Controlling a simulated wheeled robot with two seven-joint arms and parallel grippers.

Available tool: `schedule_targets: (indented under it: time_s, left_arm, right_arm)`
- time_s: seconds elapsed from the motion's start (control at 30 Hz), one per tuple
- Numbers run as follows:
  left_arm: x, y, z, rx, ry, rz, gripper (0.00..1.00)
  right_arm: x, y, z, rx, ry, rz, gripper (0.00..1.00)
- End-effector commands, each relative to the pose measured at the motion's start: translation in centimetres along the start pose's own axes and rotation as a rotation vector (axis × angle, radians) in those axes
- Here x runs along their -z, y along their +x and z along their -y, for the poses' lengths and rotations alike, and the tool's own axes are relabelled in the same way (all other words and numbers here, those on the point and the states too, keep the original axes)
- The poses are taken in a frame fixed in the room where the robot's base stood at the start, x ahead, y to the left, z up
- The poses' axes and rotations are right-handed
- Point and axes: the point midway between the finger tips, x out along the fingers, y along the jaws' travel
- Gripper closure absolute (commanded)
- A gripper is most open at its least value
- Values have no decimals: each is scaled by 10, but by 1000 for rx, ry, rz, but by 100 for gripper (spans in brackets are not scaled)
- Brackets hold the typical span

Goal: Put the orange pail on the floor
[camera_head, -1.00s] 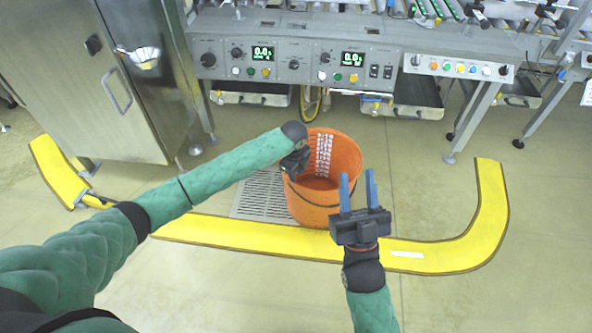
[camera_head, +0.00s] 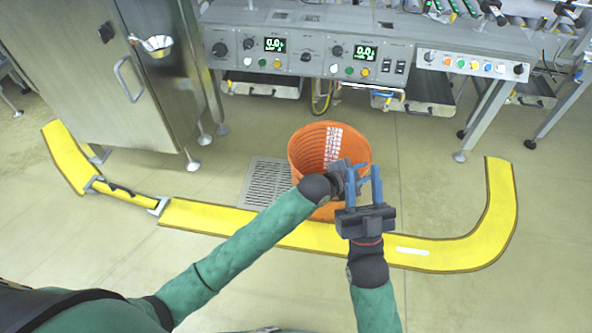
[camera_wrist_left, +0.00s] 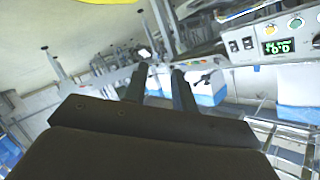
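The orange pail (camera_head: 308,150) stands upright in the middle of the head view, apparently on the floor, at the right side of a drain grate and by the yellow floor strip. Its base is partly hidden by my left arm. My left gripper (camera_head: 358,172) is in front of the pail's right side. In the left wrist view its two fingers (camera_wrist_left: 161,85) are apart with nothing between them. My right gripper (camera_head: 364,187) is just in front and to the right, fingers pointing up, apart and empty. It overlaps my left gripper in the picture.
A yellow floor strip (camera_head: 450,253) curves around in front of the pail. The drain grate (camera_head: 267,183) lies left of it. A steel cabinet (camera_head: 130,80) stands at left and a control-panel machine (camera_head: 310,50) behind. The floor at right is clear.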

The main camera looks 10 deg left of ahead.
Motion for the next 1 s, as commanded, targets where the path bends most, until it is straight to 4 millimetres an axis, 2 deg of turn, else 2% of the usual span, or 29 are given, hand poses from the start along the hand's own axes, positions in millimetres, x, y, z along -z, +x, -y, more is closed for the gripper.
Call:
schedule_targets:
  time_s: [0.1, 0.27, 0.37, 0.5, 0.7, 0.83, 1.0]
  left_arm:
    - [31, -29, 7, 150, -126, -138, 73]
    - [64, -81, 25, 344, -270, -328, 73]
    - [80, -121, 36, 459, -343, -450, 73]
    - [99, -185, 47, 605, -416, -623, 73]
    - [117, -270, 53, 751, -451, -838, 73]
    - [124, -303, 52, 796, -448, -922, 73]
    - [127, -317, 51, 810, -443, -959, 73]
  right_arm:
    - [0, 0, 0, 0, 0, -1, 64]
    - [1, 0, 0, 0, -1, -1, 64]
    - [1, 0, 0, -1, -1, -1, 64]
    - [1, 0, 0, -1, 0, 0, 64]
    - [1, -1, 0, -1, 0, 1, 64]
    - [1, -1, 0, -2, 0, 1, 64]
    - [1, -1, 0, -2, 0, 1, 64]
